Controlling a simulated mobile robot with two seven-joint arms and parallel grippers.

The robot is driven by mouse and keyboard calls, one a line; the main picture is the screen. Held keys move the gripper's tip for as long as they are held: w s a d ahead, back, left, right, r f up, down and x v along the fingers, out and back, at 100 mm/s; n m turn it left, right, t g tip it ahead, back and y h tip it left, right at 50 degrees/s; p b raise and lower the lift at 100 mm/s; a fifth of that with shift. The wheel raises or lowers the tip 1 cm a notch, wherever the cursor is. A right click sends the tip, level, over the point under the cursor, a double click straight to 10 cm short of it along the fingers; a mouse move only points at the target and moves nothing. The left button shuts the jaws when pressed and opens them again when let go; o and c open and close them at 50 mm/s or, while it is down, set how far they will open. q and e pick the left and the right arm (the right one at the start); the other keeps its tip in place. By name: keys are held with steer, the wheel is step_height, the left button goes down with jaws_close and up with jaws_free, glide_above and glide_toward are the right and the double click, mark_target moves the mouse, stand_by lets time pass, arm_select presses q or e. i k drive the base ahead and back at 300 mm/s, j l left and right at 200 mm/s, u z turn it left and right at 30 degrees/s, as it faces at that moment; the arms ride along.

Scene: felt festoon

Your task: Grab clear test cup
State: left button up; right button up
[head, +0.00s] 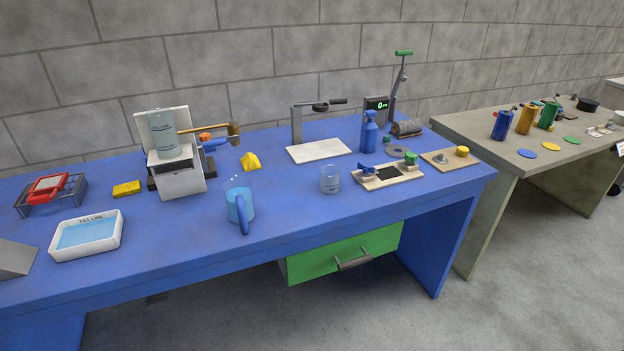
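A clear cup (330,180) stands upright on the blue table, right of centre near the front edge. It is see-through, with faint markings on its side. A clear pitcher (238,200) with a blue handle stands to its left and holds bluish liquid. A larger translucent cylinder (164,136) with a line of print sits on a white machine (181,172) at the left. Neither of my grippers shows in the head view.
Right of the cup lies a pale fixture board (388,178) with blue and green clamps; a blue bottle (369,132) stands behind. A white tray (86,236) of blue liquid is at the left. The table (290,205) is clear between pitcher and cup. A green drawer (325,261) is below.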

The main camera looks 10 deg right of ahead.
mark_target(330, 174)
steer(key=i+l+u, duration=0.15)
steer(key=l, duration=0.3)
steer(key=l+u, duration=0.15)
steer(key=l, duration=0.3)
steer(key=i+l, duration=0.1)
steer(key=l, duration=0.85)
steer(key=l+u, duration=0.15)
steer(key=l, duration=0.8)
steer(key=i, duration=0.05)
